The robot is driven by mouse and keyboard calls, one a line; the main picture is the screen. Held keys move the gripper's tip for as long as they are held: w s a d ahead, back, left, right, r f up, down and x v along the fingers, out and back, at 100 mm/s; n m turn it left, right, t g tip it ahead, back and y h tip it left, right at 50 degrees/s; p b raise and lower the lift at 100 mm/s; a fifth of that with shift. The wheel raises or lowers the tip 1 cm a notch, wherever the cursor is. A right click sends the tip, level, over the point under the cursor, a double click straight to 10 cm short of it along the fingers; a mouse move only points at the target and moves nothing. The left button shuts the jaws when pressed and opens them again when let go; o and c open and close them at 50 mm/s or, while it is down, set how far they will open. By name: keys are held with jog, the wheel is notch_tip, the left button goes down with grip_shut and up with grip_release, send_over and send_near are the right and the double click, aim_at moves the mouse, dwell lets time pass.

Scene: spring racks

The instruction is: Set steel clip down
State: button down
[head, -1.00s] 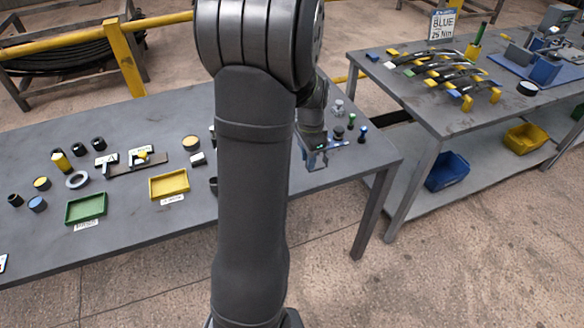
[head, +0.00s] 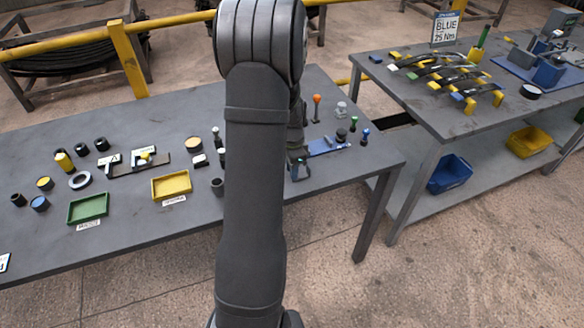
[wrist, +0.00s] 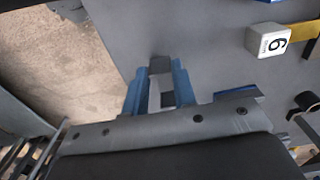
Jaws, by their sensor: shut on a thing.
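My gripper (wrist: 158,84) shows in the wrist view with its two blue fingers shut on a small grey piece, which I take to be the steel clip (wrist: 160,65). The clip's dark upper end sticks out between the fingertips, over the grey table top. In the head view my gripper (head: 297,172) is low over the right part of the left table (head: 345,178), partly hidden by my arm. I cannot make out the clip there, nor whether it touches the table.
A white cube marked 6 (wrist: 268,40) lies on a yellow strip to the right in the wrist view. In the head view, a blue strip (head: 328,147) and several small coloured-topped tools are near my gripper. Yellow (head: 171,186) and green (head: 88,208) trays stand left.

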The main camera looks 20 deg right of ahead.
jog(key=shift+f, duration=0.1)
jog(key=c, duration=1.2)
grip_release()
jog(key=shift+o, duration=0.2)
notch_tip(320, 180, up, 12)
jog(key=shift+f, duration=4.05)
jog(key=shift+f, duration=0.1)
